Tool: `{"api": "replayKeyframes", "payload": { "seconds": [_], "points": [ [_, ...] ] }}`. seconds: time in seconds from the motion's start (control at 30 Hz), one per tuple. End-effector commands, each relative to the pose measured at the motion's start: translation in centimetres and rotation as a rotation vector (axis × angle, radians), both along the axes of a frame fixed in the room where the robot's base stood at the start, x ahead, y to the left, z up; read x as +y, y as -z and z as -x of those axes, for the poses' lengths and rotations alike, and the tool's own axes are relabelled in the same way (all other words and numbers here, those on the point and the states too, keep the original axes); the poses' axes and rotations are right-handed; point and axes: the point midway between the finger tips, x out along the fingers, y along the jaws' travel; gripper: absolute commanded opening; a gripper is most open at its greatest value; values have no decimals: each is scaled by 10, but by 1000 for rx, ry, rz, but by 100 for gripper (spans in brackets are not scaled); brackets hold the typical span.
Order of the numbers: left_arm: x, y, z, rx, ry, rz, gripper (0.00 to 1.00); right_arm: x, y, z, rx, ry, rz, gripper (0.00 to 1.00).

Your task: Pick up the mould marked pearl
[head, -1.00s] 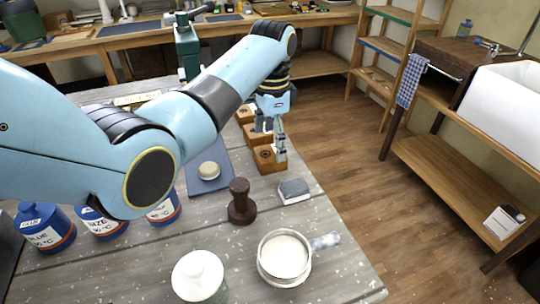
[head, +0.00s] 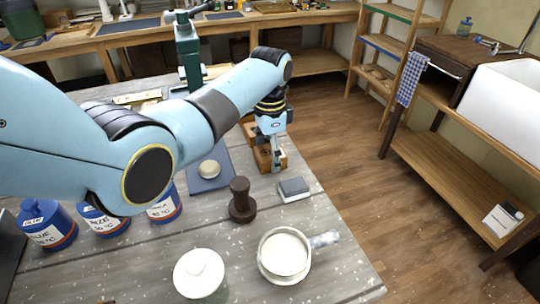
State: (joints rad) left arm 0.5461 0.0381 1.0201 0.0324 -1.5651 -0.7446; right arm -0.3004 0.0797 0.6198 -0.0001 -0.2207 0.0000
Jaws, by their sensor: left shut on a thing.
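Wooden moulds stand in a row near the right edge of the grey table. The nearest wooden mould (head: 262,158) is partly hidden by my left gripper (head: 276,163), which comes down over it from above and is shut on it. The mould appears to be still at table height. Another wooden mould (head: 248,134) stands just behind it, partly covered by my arm. The marks on the moulds are too small to read, so I cannot tell which one says pearl. My right gripper is out of view.
A grey block (head: 293,189), a dark brown stamp (head: 241,203), a pan of white stuff (head: 284,254) and a white-lidded jar (head: 200,275) stand nearer. A pale round cake (head: 209,169) lies on a blue mat (head: 208,184). Blue labelled jars (head: 48,226) stand at left.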

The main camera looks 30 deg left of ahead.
Motion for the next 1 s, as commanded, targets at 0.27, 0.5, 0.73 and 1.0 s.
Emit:
{"api": "replayKeyframes", "payload": {
  "seconds": [0.27,0.5,0.73,1.0],
  "points": [
    [0,0,0,0,0,0,28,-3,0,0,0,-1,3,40],
    [0,-15,-1,-3,0,0,28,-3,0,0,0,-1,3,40],
    [-16,-49,-13,-5,3,5,28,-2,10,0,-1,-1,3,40],
    [-62,-85,-49,-3,3,3,28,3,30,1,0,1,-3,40]
  ]
}}
